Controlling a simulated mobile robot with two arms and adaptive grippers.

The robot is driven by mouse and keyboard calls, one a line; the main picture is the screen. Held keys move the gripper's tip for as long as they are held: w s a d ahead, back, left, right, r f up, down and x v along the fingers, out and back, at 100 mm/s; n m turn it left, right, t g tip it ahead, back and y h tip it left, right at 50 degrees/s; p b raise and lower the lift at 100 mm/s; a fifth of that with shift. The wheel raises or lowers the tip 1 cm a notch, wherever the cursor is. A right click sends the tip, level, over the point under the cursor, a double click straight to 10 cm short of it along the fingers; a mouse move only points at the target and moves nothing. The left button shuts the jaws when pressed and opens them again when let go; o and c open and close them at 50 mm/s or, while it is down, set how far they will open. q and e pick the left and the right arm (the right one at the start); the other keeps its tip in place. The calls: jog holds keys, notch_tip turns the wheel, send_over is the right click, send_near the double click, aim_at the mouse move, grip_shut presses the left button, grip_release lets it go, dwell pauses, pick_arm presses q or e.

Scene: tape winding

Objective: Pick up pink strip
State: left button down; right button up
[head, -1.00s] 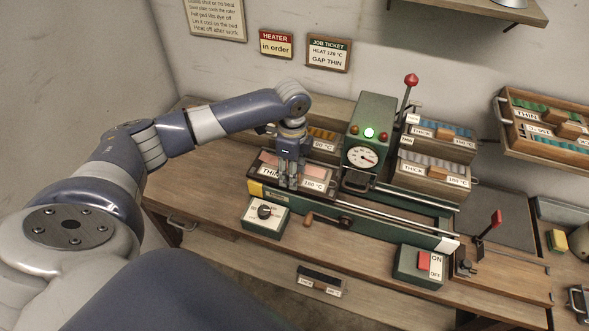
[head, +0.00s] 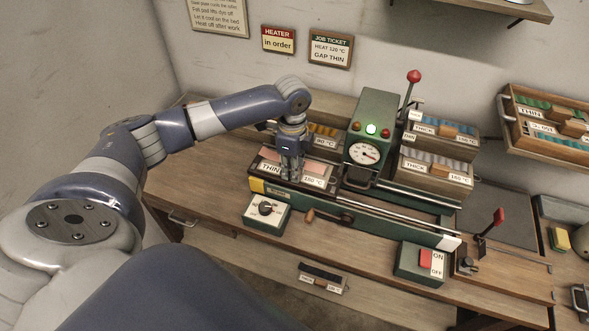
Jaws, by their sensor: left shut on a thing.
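Pink strips (head: 318,171) lie in an open tray (head: 270,181) at the left end of the green machine. The tray's front labels read THIN and 180 °C. My left gripper (head: 291,177) points down into this tray, with its fingers close together. It is shut on a pink strip, though its fingertips and the held piece are largely hidden by the fingers and tray. My right gripper is not in view.
The green machine's gauge housing (head: 369,140) stands just right of the gripper, with a red-knobbed lever (head: 413,77) behind it. Other strip trays (head: 435,172) stand to the right. A dial box (head: 266,214) and an ON/OFF switch box (head: 421,266) sit in front.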

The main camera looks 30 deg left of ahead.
pick_arm(q)
jog(key=shift+s+a+r, duration=0.1)
jog(key=shift+a+r, duration=0.05)
jog(key=shift+r, duration=0.15)
notch_tip(320, 180, up, 6)
jog(key=shift+f+b, duration=0.1)
jog(key=shift+b, duration=1)
jog(key=s+a+b, duration=0.6)
jog(key=s+a, duration=0.5)
jog(key=s, duration=0.4)
jog(key=shift+s+a, duration=0.25)
jog(key=w+d+f+n, duration=0.1)
jog(key=d+n, duration=1.4)
jog(key=d, duration=1)
jog(key=shift+w+d+f, duration=0.15)
jog(key=shift+w+f, duration=0.2)
jog(key=shift+w, duration=0.05)
